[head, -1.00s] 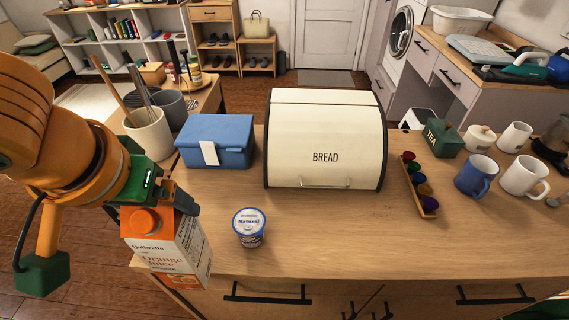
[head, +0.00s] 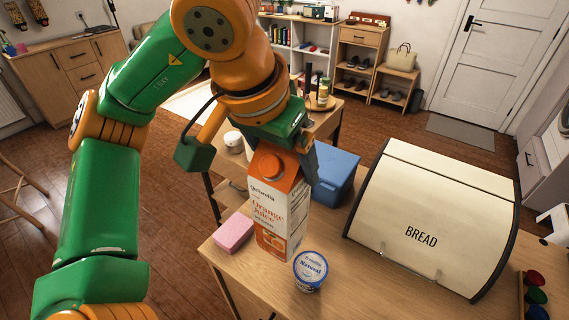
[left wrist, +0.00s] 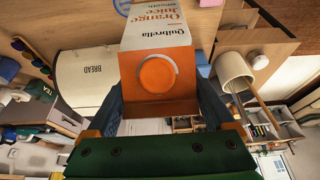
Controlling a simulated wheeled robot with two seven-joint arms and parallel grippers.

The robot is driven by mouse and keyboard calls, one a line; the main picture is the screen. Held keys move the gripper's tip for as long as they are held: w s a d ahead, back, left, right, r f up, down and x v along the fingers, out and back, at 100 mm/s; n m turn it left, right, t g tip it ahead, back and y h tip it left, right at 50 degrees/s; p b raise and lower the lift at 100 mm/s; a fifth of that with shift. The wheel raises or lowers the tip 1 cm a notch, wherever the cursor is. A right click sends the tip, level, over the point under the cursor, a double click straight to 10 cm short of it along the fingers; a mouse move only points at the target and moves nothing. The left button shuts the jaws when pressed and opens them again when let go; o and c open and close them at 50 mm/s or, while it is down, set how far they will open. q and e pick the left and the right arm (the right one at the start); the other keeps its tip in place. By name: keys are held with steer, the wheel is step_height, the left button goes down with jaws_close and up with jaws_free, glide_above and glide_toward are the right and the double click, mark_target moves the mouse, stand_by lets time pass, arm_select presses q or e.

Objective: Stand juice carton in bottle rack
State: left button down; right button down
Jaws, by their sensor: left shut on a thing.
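The juice carton (head: 278,210), white and orange with an orange cap, is upright at the left end of the counter. My left gripper (head: 285,155) is shut on its top from above. In the left wrist view the carton's cap (left wrist: 158,74) faces the camera between the two fingers (left wrist: 162,105). The carton's base is close to the counter top; I cannot tell whether it touches. No bottle rack can be made out in these views. My right gripper is not in view.
A yogurt cup (head: 310,270) stands just right of the carton and a pink sponge (head: 234,232) lies to its left. A blue box (head: 335,172) is behind it. The cream bread box (head: 430,225) fills the right. The counter's left edge is near the sponge.

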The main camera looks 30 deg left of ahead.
arm_select(q)
steer(key=w+a+f, duration=0.1)
steer(key=w+f, duration=0.7)
steer(key=f, duration=0.2)
steer(key=shift+w+a+f, duration=0.25)
steer(key=shift+a+f, duration=0.05)
steer(key=shift+a, duration=0.1)
